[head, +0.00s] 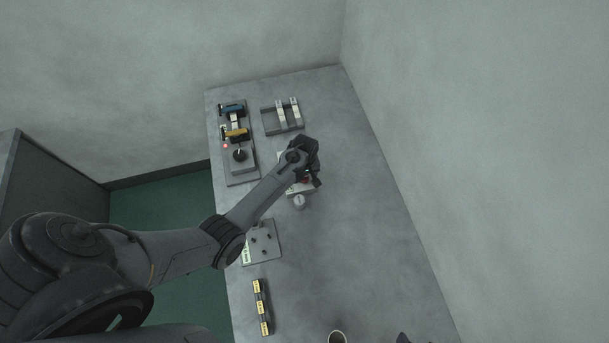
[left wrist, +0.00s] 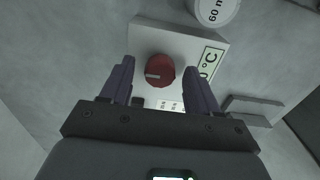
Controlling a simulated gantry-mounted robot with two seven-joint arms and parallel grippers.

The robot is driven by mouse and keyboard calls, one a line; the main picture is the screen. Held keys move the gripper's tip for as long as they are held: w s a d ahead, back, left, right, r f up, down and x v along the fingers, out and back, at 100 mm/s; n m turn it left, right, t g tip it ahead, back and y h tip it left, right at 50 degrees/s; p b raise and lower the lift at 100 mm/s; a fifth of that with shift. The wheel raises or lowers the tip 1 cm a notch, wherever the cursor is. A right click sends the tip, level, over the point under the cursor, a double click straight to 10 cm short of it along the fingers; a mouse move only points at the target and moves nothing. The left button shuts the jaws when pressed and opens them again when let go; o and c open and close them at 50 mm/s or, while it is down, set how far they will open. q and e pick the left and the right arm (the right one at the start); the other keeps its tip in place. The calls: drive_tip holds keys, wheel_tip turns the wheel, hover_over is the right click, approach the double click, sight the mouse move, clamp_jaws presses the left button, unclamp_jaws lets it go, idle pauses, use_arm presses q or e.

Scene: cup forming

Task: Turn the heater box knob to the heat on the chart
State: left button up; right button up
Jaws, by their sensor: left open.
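The heater box (left wrist: 157,38) is a pale box with a round red knob (left wrist: 160,69) on its face. The knob has a pale pointer mark toward the left of the left wrist view. A label (left wrist: 209,64) on the box reads "0 °C", its start hidden by a finger. My left gripper (left wrist: 159,70) is open, its fingers on either side of the knob; I cannot tell whether they touch it. In the head view my left gripper (head: 310,170) covers most of the box (head: 301,188). I cannot make out the chart.
A round dial (left wrist: 214,10) marked "60 m" stands beside the box. The table's right side is mostly clear. A dark shape (head: 403,338), possibly my right gripper, shows at the bottom edge.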

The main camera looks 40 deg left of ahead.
use_arm(q)
drive_tip(key=shift+f, duration=0.2)
drive_tip(key=c, duration=1)
drive_tip(key=shift+c, duration=0.2)
drive_tip(key=shift+r, duration=0.1)
drive_tip(key=m+p, duration=0.2)
drive_tip(key=m, duration=0.1)
drive_tip(key=m+p, duration=0.1)
drive_tip(key=m, duration=0.2)
drive_tip(key=shift+p, duration=0.3)
drive_tip(key=shift+m, duration=0.9)
